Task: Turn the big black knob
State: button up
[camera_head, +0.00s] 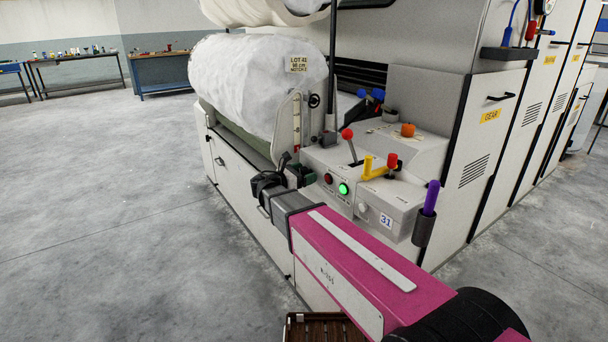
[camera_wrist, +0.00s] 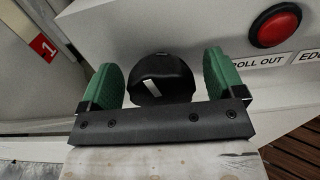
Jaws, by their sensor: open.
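The big black knob (camera_wrist: 162,66) shows in the wrist view, low on the pale machine face, with a white mark on its front. My gripper (camera_wrist: 162,82) is open, with one green finger pad on each side of the knob. A gap shows on both sides between the pads and the knob. The gripper's dark bar hides the knob's lower edge. In the head view my gripper (camera_head: 298,174) is at the left end of the control panel (camera_head: 325,157), and I cannot make out the knob there.
A red button (camera_wrist: 275,25) is right of the knob. The panel also has a green lit button (camera_head: 343,188), a red-knobbed lever (camera_head: 348,134), a yellow handle (camera_head: 375,172) and a purple-handled tool in a holder (camera_head: 422,232). A large white roll (camera_head: 255,90) lies behind. The floor at left is clear.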

jog(key=c, duration=0.9)
jog(key=shift+m, duration=1.4)
jog(key=o, duration=0.9)
jog(key=shift+s, duration=0.1)
jog(key=v, duration=1)
jog(key=shift+s+a, duration=0.25)
jog(key=shift+a, duration=0.1)
